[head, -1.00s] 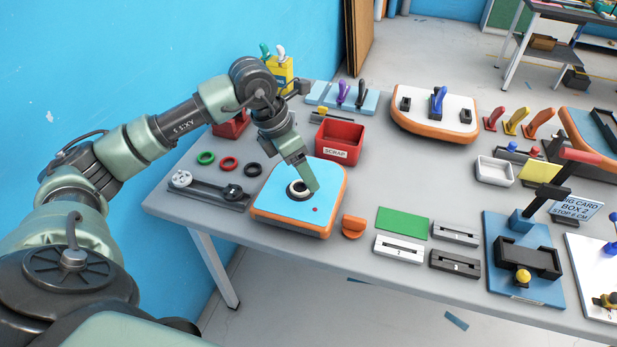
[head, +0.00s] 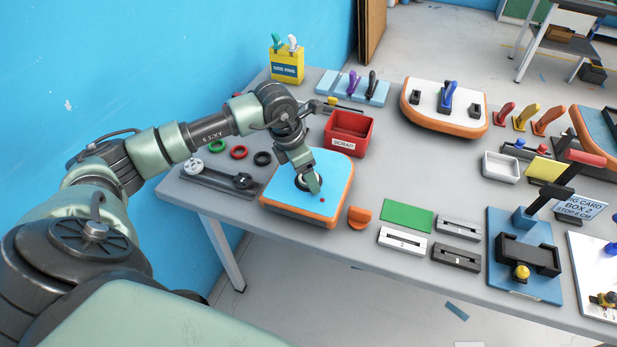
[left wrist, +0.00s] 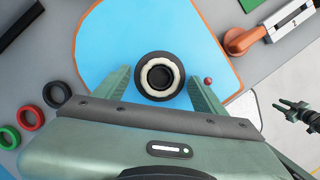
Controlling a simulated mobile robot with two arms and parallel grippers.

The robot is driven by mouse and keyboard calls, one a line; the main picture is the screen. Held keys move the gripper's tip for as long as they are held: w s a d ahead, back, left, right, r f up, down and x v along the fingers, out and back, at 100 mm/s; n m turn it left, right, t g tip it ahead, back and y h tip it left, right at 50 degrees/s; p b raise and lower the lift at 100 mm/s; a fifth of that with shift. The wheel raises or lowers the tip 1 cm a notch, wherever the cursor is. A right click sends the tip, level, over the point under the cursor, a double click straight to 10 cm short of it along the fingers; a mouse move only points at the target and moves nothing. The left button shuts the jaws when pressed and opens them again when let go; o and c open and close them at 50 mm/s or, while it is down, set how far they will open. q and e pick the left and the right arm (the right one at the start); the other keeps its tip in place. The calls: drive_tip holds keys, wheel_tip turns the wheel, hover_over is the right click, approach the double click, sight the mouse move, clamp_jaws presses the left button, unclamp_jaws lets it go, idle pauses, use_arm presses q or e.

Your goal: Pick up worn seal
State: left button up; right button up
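The worn seal looks to be the cream ring (left wrist: 141,75) set in the round black valve (left wrist: 158,92) on the blue board top (left wrist: 110,35). In the head view, the valve (head: 303,184) sits on the orange-edged board (head: 330,165), partly hidden by my left gripper (head: 313,187). In the left wrist view, my left gripper (left wrist: 159,72) is open. Its fingers stand on both sides of the valve, with blue showing between each finger and the valve. A small gripper-like part (left wrist: 293,110), perhaps my right gripper, shows at the right edge, too small to read.
A red SCRAP bin (head: 348,134) stands behind the board. Green (head: 216,146), red (head: 238,152) and black (head: 262,158) rings lie to the left, near a dark grey tool (head: 215,178). An orange piece (head: 360,217) and a green card (head: 407,216) lie to the right.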

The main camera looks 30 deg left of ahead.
use_arm(q)
drive_tip(key=c, duration=1.3)
